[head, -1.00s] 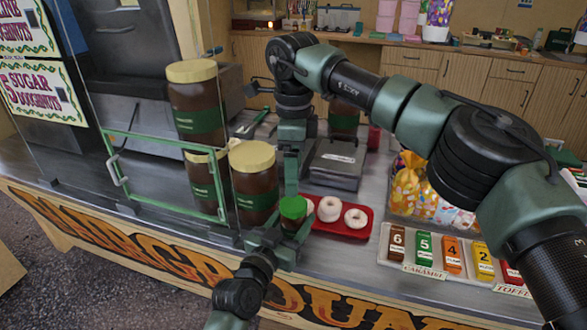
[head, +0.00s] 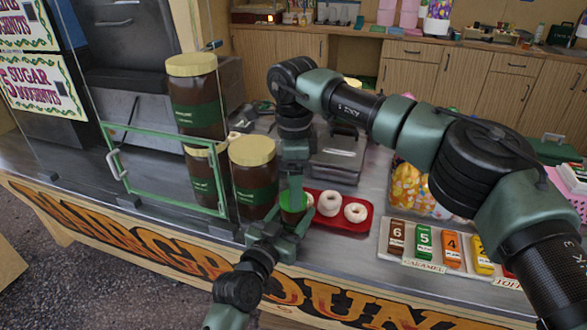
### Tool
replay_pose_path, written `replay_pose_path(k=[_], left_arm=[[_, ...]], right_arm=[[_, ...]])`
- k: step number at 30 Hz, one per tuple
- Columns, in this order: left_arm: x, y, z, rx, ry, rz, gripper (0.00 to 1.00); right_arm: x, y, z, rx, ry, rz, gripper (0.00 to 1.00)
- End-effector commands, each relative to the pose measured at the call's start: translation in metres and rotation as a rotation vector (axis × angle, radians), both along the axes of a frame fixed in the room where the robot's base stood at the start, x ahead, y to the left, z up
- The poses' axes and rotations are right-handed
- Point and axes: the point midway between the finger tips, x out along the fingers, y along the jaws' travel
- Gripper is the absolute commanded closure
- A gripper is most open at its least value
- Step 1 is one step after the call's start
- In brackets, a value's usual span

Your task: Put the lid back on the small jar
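The small jar (head: 291,216) is dark brown and stands near the counter's front edge, just right of a large brown jar. Its green lid (head: 289,206) shows at its top; I cannot tell whether it is fully seated. My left gripper (head: 287,226) comes from the front and is shut around the small jar's body. My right gripper (head: 293,196) points straight down over the jar, its fingers at the lid and partly hiding it. Whether those fingers are closed on the lid is not clear.
Large yellow-lidded jars (head: 254,180) stand close on the left, beside a green-framed glass panel (head: 165,165). A red tray (head: 352,226) of white doughnuts is close on the right. Caramel boxes (head: 424,242) and sweet bags (head: 408,190) lie further right, under my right arm.

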Motion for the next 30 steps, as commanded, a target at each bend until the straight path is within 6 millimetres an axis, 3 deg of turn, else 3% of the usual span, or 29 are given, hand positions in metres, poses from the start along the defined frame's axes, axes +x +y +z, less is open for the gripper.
replay_pose_path(k=[6, 17, 24, 30], left_arm=[[0.0, 0.0, 0.0, 0.0, 0.0, 0.0, 1.0], [0.0, 0.0, 0.0, 0.0, 0.0, 0.0, 1.0], [0.0, 0.0, 0.0, 0.0, 0.0, 0.0, 1.0], [0.0, 0.0, 0.0, 0.0, 0.0, 0.0, 1.0]], right_arm=[[0.0, 0.0, -0.022, -0.001, 0.0, 0.0, 0.25], [0.0, 0.0, -0.026, 0.0, -0.001, 0.0, 0.25], [0.0, 0.0, -0.026, 0.0, -0.001, 0.0, 0.92], [0.0, 0.0, -0.026, 0.0, -0.001, -0.125, 0.92]])
